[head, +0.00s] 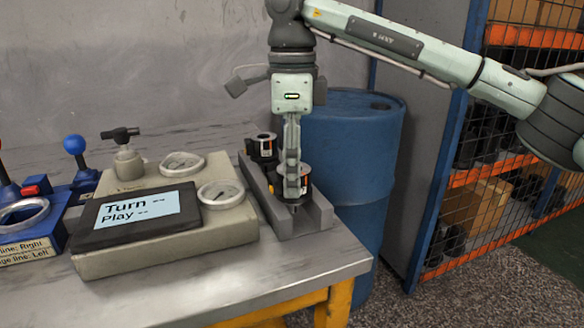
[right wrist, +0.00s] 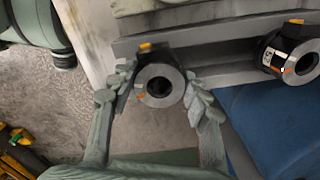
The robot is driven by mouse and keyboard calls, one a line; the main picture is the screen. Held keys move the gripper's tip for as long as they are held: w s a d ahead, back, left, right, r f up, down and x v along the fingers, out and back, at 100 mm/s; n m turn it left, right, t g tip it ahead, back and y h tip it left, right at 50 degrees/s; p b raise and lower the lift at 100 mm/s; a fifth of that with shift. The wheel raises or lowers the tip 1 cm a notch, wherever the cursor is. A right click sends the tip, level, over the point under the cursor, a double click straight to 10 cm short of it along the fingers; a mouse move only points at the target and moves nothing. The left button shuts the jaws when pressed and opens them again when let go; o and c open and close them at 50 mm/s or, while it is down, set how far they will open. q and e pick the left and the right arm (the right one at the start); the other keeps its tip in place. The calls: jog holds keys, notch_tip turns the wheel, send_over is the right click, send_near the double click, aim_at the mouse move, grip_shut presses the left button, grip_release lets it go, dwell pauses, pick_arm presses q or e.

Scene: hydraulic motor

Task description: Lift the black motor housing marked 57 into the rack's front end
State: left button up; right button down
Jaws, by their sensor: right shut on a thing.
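The grey rack (head: 318,217) lies along the right side of the bench. My right gripper (head: 294,203) points down over its front end and is shut on a black motor housing (head: 277,185) with a silver ring top. In the right wrist view, this housing (right wrist: 158,84) sits between both fingertips (right wrist: 160,98) at the rack's end. I cannot tell whether it rests fully on the rack floor, and its number is not readable. A second black housing (head: 262,147) stands upright in the rack's far end, apart from it. My left gripper is not in view.
A beige test unit (head: 165,245) with gauges and a tilted screen (head: 128,212) stands left of the rack. A blue unit with levers (head: 38,235) is at far left. A blue barrel (head: 350,150) stands beyond the bench's right edge, near a mesh shelf (head: 500,150).

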jog(key=shift+r, duration=0.1)
jog(key=c, duration=0.7)
grip_release()
jog(key=shift+o, duration=0.4)
jog(key=o, duration=0.4)
jog(key=shift+c, duration=0.2)
jog(key=shift+r+p, duration=2.75)
jog(key=shift+r, duration=0.75)
jog(key=shift+f, duration=0.1)
